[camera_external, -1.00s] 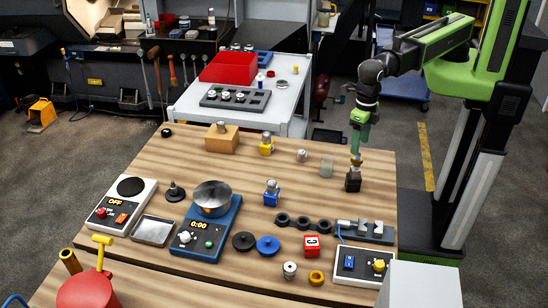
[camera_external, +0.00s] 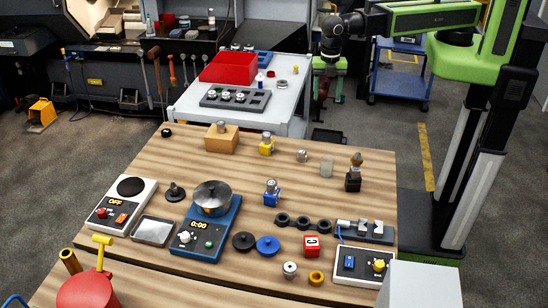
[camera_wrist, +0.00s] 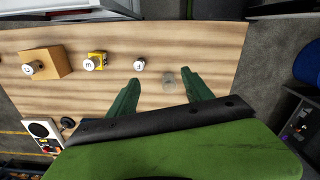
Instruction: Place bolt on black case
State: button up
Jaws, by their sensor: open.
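The black case (camera_external: 353,183) stands on the right part of the wooden table in the external view. The bolt (camera_external: 356,163), with a tan-brown top and a grey lower part, stands upright on top of the case. My gripper (camera_external: 329,98) is well above and behind them, clear of both, past the table's far edge in the picture. Its green fingers are apart and empty; the wrist view also shows the open gripper (camera_wrist: 160,78). I cannot make out the black case or the bolt in the wrist view.
Near the case are a translucent cup (camera_external: 326,167) and a small metal cylinder (camera_external: 301,156). A yellow holder (camera_external: 266,149), a wooden block (camera_external: 231,140) and a blue holder (camera_external: 271,198) stand farther left. A fixture (camera_external: 377,238) lies in front.

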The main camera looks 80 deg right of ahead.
jog(key=w+d+m, duration=0.2)
jog(key=d+m, duration=0.8)
jog(key=d, duration=0.7)
jog(key=w+d+m, duration=0.3)
jog(key=d+m, duration=0.7)
jog(key=d, duration=0.8)
jog(key=shift+w+m, duration=0.2)
jog(key=shift+m, duration=0.1)
